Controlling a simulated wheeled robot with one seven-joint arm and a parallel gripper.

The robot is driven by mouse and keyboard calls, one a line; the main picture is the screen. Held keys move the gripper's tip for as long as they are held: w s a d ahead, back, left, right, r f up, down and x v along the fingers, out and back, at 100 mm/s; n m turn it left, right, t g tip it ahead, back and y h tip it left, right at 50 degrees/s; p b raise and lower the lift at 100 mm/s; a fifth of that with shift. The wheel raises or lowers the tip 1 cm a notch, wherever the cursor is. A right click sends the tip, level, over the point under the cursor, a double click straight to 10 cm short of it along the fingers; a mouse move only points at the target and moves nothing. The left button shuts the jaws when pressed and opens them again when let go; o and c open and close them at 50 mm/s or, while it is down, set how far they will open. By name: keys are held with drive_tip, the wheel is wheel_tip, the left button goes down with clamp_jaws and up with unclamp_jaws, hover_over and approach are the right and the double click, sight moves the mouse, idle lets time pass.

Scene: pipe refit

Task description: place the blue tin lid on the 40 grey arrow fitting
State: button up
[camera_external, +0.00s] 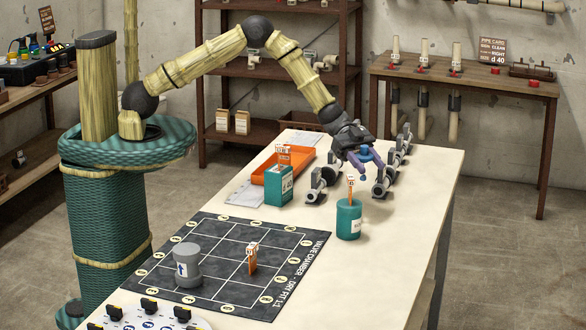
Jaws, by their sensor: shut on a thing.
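My gripper (364,172) is over the far right part of the pale table, beside a row of grey and white fittings (318,184). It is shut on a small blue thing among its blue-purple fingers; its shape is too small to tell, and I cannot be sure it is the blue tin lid. A grey cylindrical fitting (188,268) with a dark arrow mark on a pale patch stands upright on the dark grid mat (222,292), far from my gripper. I cannot read a 40 on it.
A round teal tin (349,222) with a tag stands just in front of my gripper. A square teal tin (279,188) and an orange tray (300,168) are to its left. An orange-brown tag (252,262) stands on the mat. The table's front right is clear.

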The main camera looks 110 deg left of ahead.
sight(367, 158)
drive_tip(key=shift+r, duration=0.1)
drive_tip(key=shift+r, duration=0.25)
wheel_tip(367, 158, up, 14)
drive_tip(key=s+d+m+g+h, duration=0.15)
drive_tip(key=s+d, duration=0.25)
drive_tip(key=d, duration=0.7)
drive_tip(key=s+d+m+g+h, duration=0.1)
drive_tip(key=s+d+m+g, duration=0.2)
drive_tip(key=d, duration=0.8)
drive_tip(key=s+d+m+g+h, duration=0.2)
drive_tip(key=s+d, duration=0.2)
drive_tip(key=d, duration=0.7)
drive_tip(key=s+d+m+g, duration=0.5)
drive_tip(key=s+d+g, duration=0.1)
drive_tip(key=s+d, duration=1.15)
drive_tip(key=f, duration=0.2)
drive_tip(key=s+f, duration=0.1)
drive_tip(key=f, duration=0.2)
drive_tip(key=shift+s, duration=0.15)
